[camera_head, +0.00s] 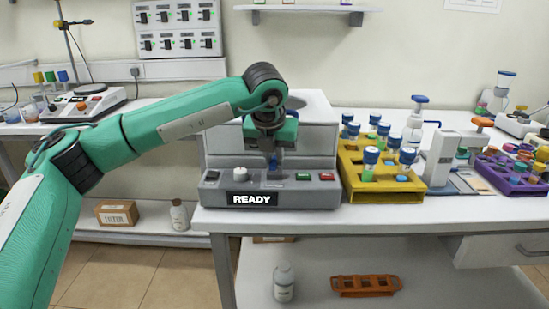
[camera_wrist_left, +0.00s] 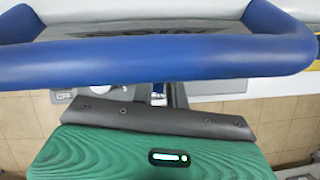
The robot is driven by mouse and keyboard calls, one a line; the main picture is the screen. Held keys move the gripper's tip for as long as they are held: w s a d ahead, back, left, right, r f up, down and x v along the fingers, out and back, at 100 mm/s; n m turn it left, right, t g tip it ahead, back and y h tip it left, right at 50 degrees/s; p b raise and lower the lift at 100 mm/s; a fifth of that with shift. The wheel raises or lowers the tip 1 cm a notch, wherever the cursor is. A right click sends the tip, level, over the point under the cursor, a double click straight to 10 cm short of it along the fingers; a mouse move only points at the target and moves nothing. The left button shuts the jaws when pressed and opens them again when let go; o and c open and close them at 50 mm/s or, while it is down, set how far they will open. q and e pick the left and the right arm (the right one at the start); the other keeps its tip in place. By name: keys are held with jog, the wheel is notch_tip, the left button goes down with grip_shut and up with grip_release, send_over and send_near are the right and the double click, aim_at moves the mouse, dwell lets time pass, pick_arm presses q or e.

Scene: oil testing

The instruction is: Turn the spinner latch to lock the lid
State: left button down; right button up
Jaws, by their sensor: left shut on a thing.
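The spinner is a grey machine (camera_head: 215,187) with a READY display on its front, standing at the table's front edge. My left gripper (camera_head: 272,155) points down over the middle of its front part. It is shut on a small blue part, the latch (camera_head: 273,166), which stands upright just above the dark slot in the panel. In the left wrist view a thick blue bar (camera_wrist_left: 150,62) crosses the top, close to the camera, with my green gripper body below. My right gripper is not in view.
The spinner's panel has a white knob (camera_head: 240,174), a green button (camera_head: 303,177) and a red button (camera_head: 326,177). A yellow rack (camera_head: 385,194) with blue-capped vials stands close on the right. A purple rack (camera_head: 520,187) is farther right.

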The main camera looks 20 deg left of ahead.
pick_arm(q)
jog(key=shift+a+m+h, duration=0.1)
jog(key=shift+m+h, duration=0.3)
jog(key=shift+m, duration=0.6)
jog(key=shift+m+h, duration=0.3)
jog(key=shift+m, duration=0.4)
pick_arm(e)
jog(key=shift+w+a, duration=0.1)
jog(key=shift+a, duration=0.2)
pick_arm(q)
jog(key=c, duration=1.4)
grip_release()
